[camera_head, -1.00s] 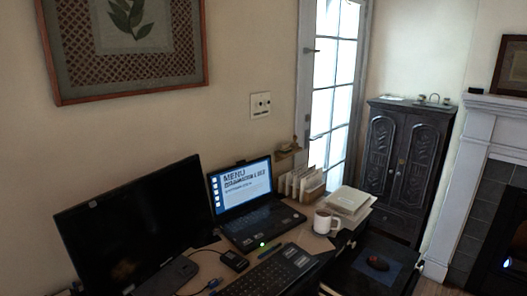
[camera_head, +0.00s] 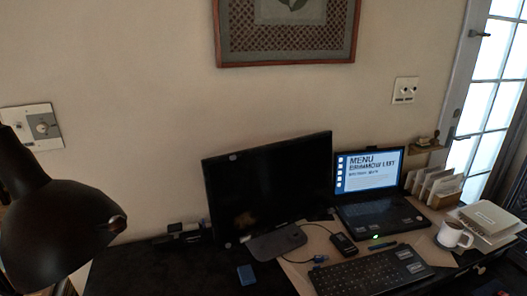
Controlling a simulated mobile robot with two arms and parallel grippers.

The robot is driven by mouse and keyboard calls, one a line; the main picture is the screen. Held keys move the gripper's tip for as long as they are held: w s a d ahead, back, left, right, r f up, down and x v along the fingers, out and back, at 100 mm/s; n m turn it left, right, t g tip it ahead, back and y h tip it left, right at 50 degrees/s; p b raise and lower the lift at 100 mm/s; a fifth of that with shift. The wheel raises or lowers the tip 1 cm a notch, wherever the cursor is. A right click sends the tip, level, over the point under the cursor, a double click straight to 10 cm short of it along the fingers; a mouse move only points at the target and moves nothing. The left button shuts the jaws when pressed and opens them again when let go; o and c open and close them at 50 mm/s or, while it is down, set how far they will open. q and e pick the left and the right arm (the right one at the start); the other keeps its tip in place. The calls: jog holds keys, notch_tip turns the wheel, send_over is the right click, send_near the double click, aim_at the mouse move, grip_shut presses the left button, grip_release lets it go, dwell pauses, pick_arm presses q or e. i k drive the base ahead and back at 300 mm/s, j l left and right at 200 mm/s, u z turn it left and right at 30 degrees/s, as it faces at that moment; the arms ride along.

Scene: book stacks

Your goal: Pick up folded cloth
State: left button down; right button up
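I cannot make out a folded cloth in the head view. A pale, flat stack (camera_head: 490,222) lies at the right end of the desk, beside a white mug (camera_head: 453,236). It looks like books or papers, but I cannot tell its material for sure. Neither of my grippers shows in the view.
On the desk (camera_head: 300,275) stand a dark monitor (camera_head: 270,185), an open laptop (camera_head: 370,190), a keyboard (camera_head: 372,272) and a holder with envelopes (camera_head: 432,187). A black lamp (camera_head: 55,225) looms close at the left. The dark surface left of the monitor is largely clear.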

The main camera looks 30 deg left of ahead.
aim_at(246, 276)
jog(key=i+j+u, duration=0.1)
jog(key=u, duration=1.05)
jog(key=j, duration=0.1)
